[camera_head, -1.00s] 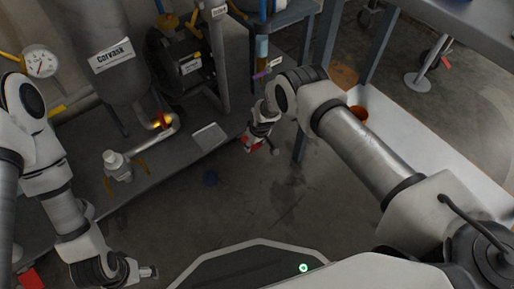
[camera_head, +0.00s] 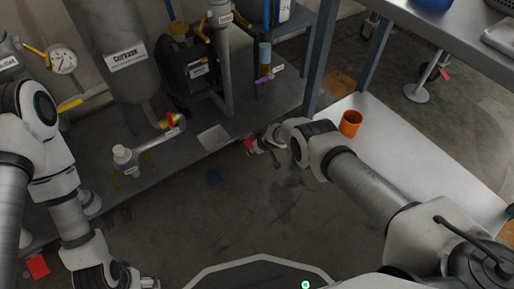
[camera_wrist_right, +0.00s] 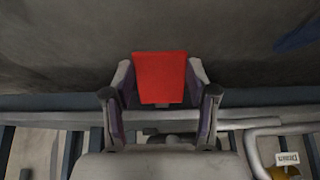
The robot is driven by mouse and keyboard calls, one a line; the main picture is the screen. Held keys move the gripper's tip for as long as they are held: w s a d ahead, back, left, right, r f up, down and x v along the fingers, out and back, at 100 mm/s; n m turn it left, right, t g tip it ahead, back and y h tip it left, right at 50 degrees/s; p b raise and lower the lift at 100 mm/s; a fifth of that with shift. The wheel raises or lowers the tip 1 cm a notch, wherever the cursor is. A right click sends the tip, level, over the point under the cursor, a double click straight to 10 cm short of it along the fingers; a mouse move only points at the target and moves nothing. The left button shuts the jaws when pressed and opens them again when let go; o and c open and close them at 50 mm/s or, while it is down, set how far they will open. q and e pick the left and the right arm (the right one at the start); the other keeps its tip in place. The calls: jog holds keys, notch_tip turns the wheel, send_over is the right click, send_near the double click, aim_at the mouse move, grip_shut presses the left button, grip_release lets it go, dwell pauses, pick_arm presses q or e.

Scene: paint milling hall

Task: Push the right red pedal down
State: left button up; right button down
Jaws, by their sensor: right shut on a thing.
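The right red pedal (camera_head: 251,146) is a small red plate at the front edge of the low grey platform. In the right wrist view the red pedal (camera_wrist_right: 160,78) fills the space between the fingers. My right gripper (camera_head: 258,146) is shut on it; the same gripper (camera_wrist_right: 160,100) shows a dark-padded finger on each side. A second red pedal (camera_head: 37,266) shows at the lower left. My left gripper (camera_head: 145,284) hangs at the bottom edge of the head view, partly cut off, away from both pedals; its opening cannot be made out.
An orange cup (camera_head: 351,123) stands on a white surface (camera_head: 400,150) beside my right arm.

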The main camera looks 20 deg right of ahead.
jog(key=c, duration=0.5)
grip_release()
jog(key=shift+w, duration=0.1)
jog(key=shift+c, duration=0.2)
jog(key=shift+o, duration=1.1)
jog(key=shift+f, duration=0.1)
notch_tip(320, 180, up, 10)
